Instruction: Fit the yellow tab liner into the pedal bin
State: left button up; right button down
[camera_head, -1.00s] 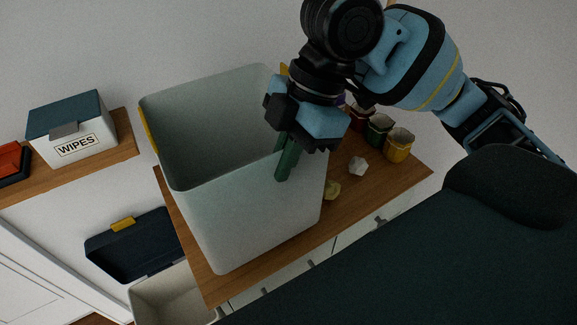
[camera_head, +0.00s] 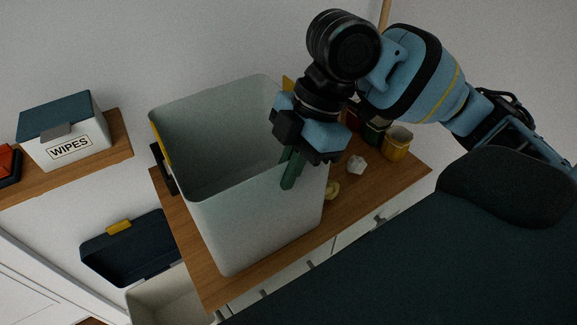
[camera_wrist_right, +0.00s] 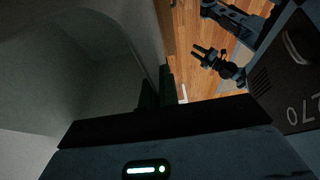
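The liner (camera_head: 258,218) is a large pale grey open box with yellow tabs on its rim, on the wooden cabinet top. Its wall also fills the left of the wrist view (camera_wrist_right: 80,60). My right gripper (camera_head: 292,168) is at its right rim. The green fingers (camera_wrist_right: 158,92) sit on either side of the wall and look shut on it. The pedal bin (camera_head: 170,300) stands low at the left, cream-coloured, its dark lid (camera_head: 125,255) with a yellow tab swung open. My left gripper (camera_wrist_right: 200,53) shows only in the wrist view, over the floor, fingers apart and empty.
A wipes box (camera_head: 68,150) stands on a wooden shelf (camera_head: 115,150) at the left. Crumpled scraps (camera_head: 356,164) and a yellow pot (camera_head: 397,143) are on the cabinet top (camera_head: 370,195), right of the liner. A dark object (camera_head: 162,168) is partly hidden behind the liner.

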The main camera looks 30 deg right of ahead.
jog(key=c, duration=1.7)
grip_release()
